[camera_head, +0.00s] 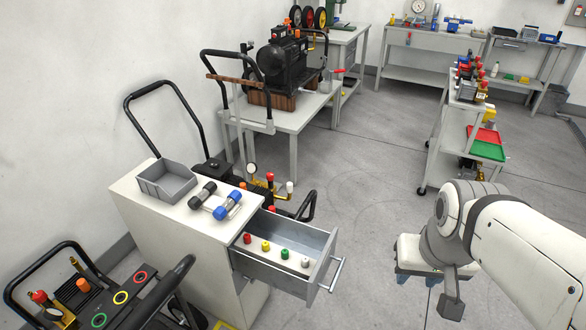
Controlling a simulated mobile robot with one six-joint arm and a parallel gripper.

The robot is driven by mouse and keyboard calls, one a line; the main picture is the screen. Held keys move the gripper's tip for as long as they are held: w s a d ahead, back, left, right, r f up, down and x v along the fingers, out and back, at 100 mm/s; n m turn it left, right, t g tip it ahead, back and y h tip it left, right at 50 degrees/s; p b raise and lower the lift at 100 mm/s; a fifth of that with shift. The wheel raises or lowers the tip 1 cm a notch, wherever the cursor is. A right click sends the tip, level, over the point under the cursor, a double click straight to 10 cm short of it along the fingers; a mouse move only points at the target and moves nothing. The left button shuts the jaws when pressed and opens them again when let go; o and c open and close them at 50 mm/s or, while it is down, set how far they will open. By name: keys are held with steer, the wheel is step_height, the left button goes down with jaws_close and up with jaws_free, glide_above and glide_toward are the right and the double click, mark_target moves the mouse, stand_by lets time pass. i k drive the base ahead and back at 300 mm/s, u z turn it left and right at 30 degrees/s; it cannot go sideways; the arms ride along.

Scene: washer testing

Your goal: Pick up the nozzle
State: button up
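An open grey drawer (318,250) sticks out of a white cabinet (160,226). In it is a row of small nozzle-like pieces: a red one (247,238), a yellow one (266,246), a green one (284,254) and a pale grey one (305,262). Which of them is the nozzle I cannot tell. My white arm comes in from the right. A dark grey end piece (451,306) hangs below it, apart from the drawer and to its right. It looks like my gripper, but its fingers cannot be made out.
A grey bin (167,182) and two dumbbell-shaped parts, one black (202,195) and one blue (228,204), lie on the cabinet. Wheeled machines with black handles (165,88) crowd its left and back. A cart with red and green trays (486,151) stands at the right. Floor (365,215) between is clear.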

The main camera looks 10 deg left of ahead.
mark_target(265, 244)
steer(key=u, duration=0.3)
steer(key=i, duration=1)
steer(key=u, duration=0.55)
steer(key=k, duration=0.75)
steer(key=u, duration=0.15)
steer(key=i, duration=0.75)
